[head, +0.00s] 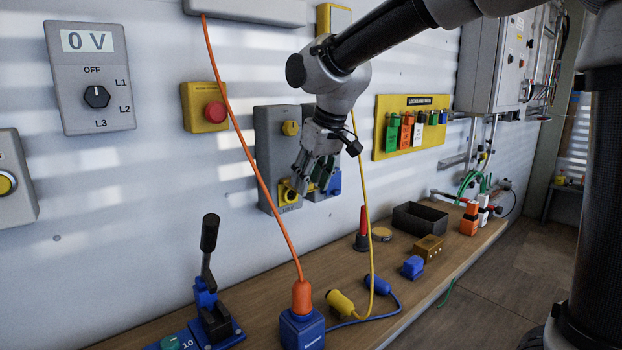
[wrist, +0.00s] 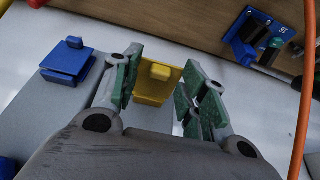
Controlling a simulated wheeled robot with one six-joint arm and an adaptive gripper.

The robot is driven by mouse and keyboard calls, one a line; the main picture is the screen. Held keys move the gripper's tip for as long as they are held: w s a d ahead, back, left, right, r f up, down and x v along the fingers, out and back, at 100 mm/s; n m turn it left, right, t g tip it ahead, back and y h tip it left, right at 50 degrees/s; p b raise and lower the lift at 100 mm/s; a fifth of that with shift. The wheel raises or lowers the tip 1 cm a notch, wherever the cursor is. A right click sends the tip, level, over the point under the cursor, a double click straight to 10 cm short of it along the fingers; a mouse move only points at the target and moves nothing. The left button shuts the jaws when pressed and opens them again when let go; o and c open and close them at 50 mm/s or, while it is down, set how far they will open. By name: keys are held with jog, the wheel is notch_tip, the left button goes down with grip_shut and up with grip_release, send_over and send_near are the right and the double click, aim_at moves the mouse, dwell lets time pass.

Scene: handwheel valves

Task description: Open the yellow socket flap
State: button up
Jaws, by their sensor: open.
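The yellow socket flap (wrist: 155,88) is a square cover with a small raised tab, on a grey panel (wrist: 60,125) in the wrist view. It appears between my gripper's (wrist: 160,72) two green-padded fingers, which are apart and hold nothing. Whether either finger touches the flap I cannot tell. In the head view my gripper (head: 314,186) hangs in front of the grey wall box, and the yellow socket (head: 288,193) shows just left of the fingers, partly covered. A blue socket flap (wrist: 67,61) lies to the left in the wrist view.
A yellow knob (head: 290,128) sits above on the same box. An orange cable (head: 245,150) hangs left of my gripper, a yellow cable (head: 367,220) to its right. The workbench (head: 255,275) below carries a blue lever device (head: 208,310), plugs and a black tray (head: 419,218).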

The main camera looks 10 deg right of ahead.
grip_shut()
jog(key=shift+w+a+r+g+h, duration=0.2)
jog(key=shift+r+g+h, duration=0.25)
jog(key=shift+g, duration=0.2)
jog(key=shift+w+a+r+g+h, duration=0.1)
jog(key=shift+w+r+g+h, duration=0.1)
jog(key=shift+r+g+h, duration=0.35)
jog(key=shift+f, duration=0.1)
grip_release()
notch_tip(320, 180, up, 12)
jog(key=s, duration=0.1)
jog(key=shift+s+d, duration=0.15)
jog(key=shift+d, duration=0.25)
jog(key=shift+c, duration=0.2)
